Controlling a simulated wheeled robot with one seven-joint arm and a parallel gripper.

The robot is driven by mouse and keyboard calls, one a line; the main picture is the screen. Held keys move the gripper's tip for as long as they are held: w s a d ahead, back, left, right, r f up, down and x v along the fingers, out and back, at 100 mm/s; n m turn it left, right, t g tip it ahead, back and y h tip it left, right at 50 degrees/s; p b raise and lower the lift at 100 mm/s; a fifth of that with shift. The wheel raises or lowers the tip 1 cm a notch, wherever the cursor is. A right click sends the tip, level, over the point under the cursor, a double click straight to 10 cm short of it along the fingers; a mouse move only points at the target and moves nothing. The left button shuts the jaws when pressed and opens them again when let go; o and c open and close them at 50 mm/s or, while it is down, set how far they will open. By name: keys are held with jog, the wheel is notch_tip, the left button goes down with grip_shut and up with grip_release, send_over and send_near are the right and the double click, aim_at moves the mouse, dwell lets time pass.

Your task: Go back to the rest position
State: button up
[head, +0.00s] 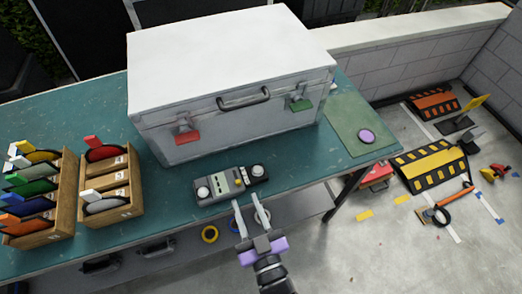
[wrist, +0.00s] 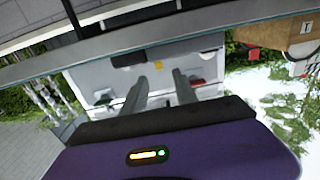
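My gripper (head: 249,219) is in front of the teal table's near edge, with its fingers pointing up the picture towards the table. Its two fingers stand apart and nothing shows between them. In the wrist view the two grey fingers (wrist: 155,88) are also apart, with a white surface beyond them. The grey control box (head: 228,184) with knobs and buttons lies on the table just beyond the fingertips; I cannot tell whether they touch it.
A large grey case (head: 235,115) with a white lid stands on the teal table (head: 270,200). Two wooden racks (head: 125,205) with coloured tools stand at left. A purple disc (head: 367,136) lies on a green mat (head: 345,112). Yellow-black ramps (head: 432,165) lie on the floor at right.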

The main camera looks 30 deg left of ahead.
jog(key=s+d+r+m+t+h, duration=0.1)
jog(key=s+d+r+h, duration=0.15)
jog(key=d, duration=0.45)
jog(key=s+d+r+m+t+h, duration=0.1)
jog(key=s+d+r+t, duration=0.15)
jog(key=d, duration=0.55)
jog(key=s+d+r+m+h, duration=0.1)
jog(key=d+r+h, duration=0.15)
jog(key=d, duration=0.45)
jog(key=s+d+r+m+h, duration=0.4)
jog(key=s+d+m+h, duration=0.3)
jog(key=s+d, duration=0.4)
jog(key=d, duration=0.3)
jog(key=shift+s+h, duration=0.15)
jog(key=shift+h, duration=0.25)
